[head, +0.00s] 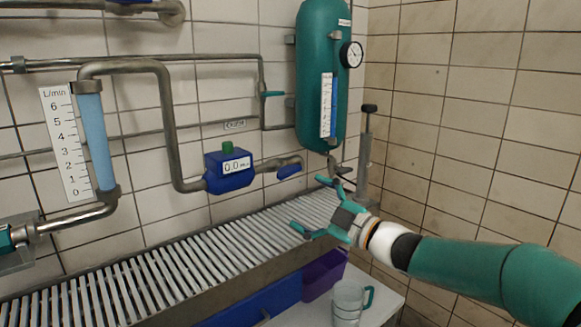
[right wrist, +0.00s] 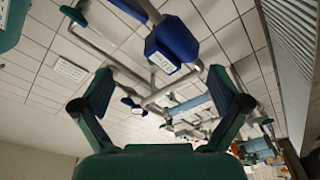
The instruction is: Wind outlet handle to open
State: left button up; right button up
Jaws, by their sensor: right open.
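A blue handle (head: 289,172) sits at the right end of the short pipe that leaves the blue meter (head: 229,175). The meter's display reads 0.0. The meter shows in the right wrist view (right wrist: 172,42), above the space between the fingers. My left gripper is not in view.
A teal tank (head: 322,70) with a gauge (head: 351,54) hangs above my right gripper. A smaller teal handle (head: 271,94) is on the upper pipe. A slatted grate (head: 150,270) runs below.

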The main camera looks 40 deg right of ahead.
aim_at(292, 172)
jog(key=s+d+r+m+h+p, duration=0.25)
jog(key=s+d+m+p, duration=0.2)
jog(key=m+p, duration=0.7)
pick_arm(q)
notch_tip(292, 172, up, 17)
jog(key=p, duration=0.3)
pick_arm(e)
jog(key=shift+n+g, duration=0.3)
jog(key=shift+n, duration=0.55)
jog(key=w, duration=1.1)
jog(key=w+a, duration=0.1)
jog(key=w, duration=0.5)
jog(key=shift+w+f, duration=0.15)
jog(key=shift+f, duration=0.1)
jog(key=shift+c, duration=0.3)
